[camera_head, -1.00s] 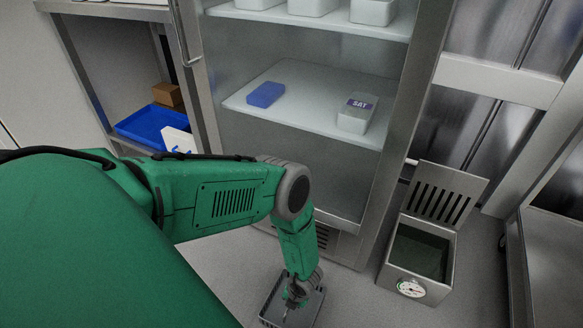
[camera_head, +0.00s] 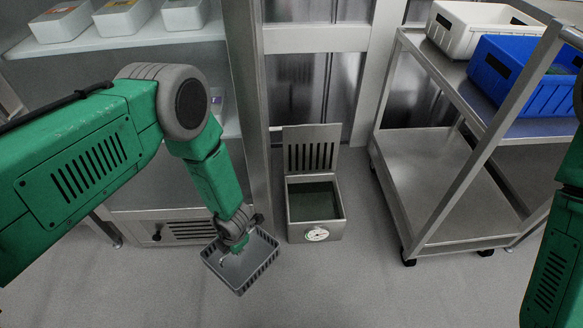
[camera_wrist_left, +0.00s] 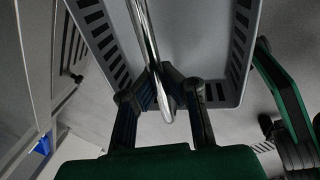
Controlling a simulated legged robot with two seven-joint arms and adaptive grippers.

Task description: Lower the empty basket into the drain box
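My left gripper (camera_head: 236,240) is shut on the metal handle (camera_wrist_left: 150,50) of the grey slotted basket. The basket (camera_head: 262,272) hangs below the gripper, a little tilted, to the left and front of the drain box. It looks empty, though the gripper hides part of its inside. In the left wrist view, the basket's slotted wall (camera_wrist_left: 240,45) shows beyond the fingers. The drain box (camera_head: 316,231) is a metal box on the floor, open on top, with dark greenish contents and a round dial on its front. My right arm shows at the right edge, its gripper out of view.
The drain box's slotted lid (camera_head: 312,134) stands raised behind it. A metal cabinet is at left, its frame (camera_head: 247,110) close to the box. A trolley (camera_head: 430,160) with white and blue crates (camera_head: 525,80) stands at right. The floor in front is clear.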

